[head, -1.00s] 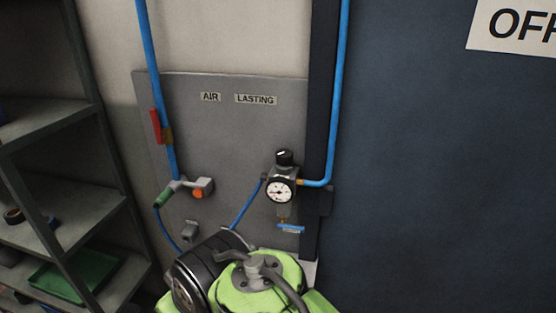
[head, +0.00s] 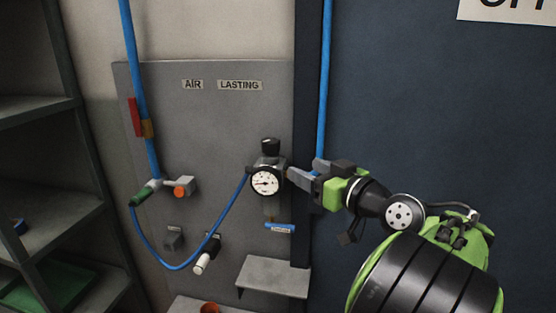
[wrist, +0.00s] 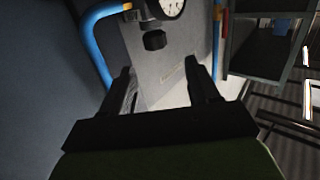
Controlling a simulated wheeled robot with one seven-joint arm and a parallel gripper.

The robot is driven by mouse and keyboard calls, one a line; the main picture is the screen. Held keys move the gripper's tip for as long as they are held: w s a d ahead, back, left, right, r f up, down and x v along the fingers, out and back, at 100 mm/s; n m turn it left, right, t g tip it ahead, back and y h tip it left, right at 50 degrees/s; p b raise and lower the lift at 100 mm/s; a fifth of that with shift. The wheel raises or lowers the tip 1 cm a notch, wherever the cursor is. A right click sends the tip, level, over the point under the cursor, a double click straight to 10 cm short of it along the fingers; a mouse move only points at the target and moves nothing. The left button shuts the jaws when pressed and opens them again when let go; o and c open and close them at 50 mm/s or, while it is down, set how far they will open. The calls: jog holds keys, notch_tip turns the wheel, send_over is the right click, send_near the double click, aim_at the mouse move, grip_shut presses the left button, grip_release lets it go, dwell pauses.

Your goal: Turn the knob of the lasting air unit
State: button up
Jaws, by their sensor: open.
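The lasting air unit (head: 267,178) is on a grey panel, with a round white gauge (head: 265,181) on its front and a black knob (head: 270,146) on top. My gripper (head: 298,176) is open at the right of the unit, its fingertips close to the gauge's height in the head view. I cannot tell whether they touch the unit. In the wrist view the knob (wrist: 154,40) shows ahead of my open fingers (wrist: 158,70), roughly between their lines, with nothing held. Part of the gauge (wrist: 170,6) shows at the top edge.
Blue pipes run down at the left (head: 138,90) and right (head: 324,80) of the panel (head: 215,125). A red lever (head: 135,117) and a drooping blue hose are at left. A small grey shelf (head: 273,276) juts out below. Dark shelving (head: 40,215) stands at far left.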

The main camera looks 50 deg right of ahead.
aim_at(276, 146)
jog(key=p+x, duration=0.1)
jog(key=x, duration=0.3)
jog(key=r+p+x, duration=0.1)
jog(key=x, duration=0.4)
jog(key=d+p+x, duration=0.1)
jog(key=x, duration=0.4)
jog(key=shift+d+r+p, duration=0.15)
jog(key=shift+r+p, duration=0.1)
jog(key=shift+p, duration=0.15)
jog(key=shift+c, duration=0.3)
jog(key=c, duration=0.7)
jog(key=shift+h, duration=0.4)
jog(key=shift+m, duration=0.3)
